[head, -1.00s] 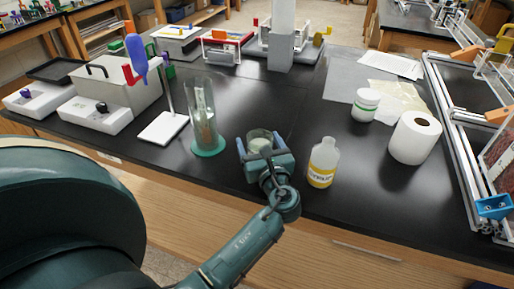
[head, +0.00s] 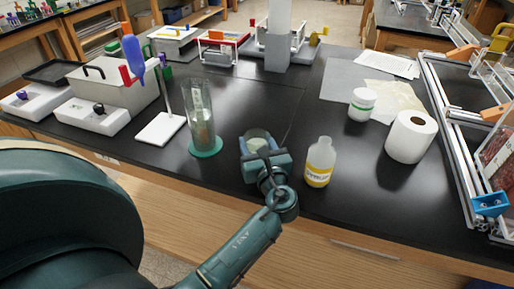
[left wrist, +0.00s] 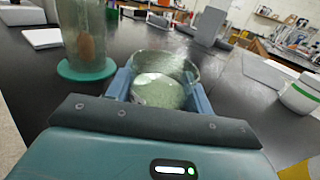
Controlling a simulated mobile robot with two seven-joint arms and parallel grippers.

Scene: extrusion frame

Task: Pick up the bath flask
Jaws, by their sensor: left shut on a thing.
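The bath flask, a short clear glass vessel with pale green contents (head: 258,141), is near the front edge of the black bench. It also shows in the left wrist view (left wrist: 160,85), between the blue fingers. My left gripper (head: 264,158) is shut on it, one finger on each side. The flask looks upright. Its lower part is hidden by the gripper, and I cannot tell whether its base touches the bench. My right gripper is not in view.
A tall glass cylinder (head: 201,115) on a green base stands left of the gripper. A yellow-labelled bottle (head: 319,163) stands close on the right. A white jar (head: 362,104) and paper roll (head: 411,137) are farther right. The bench centre behind the flask is clear.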

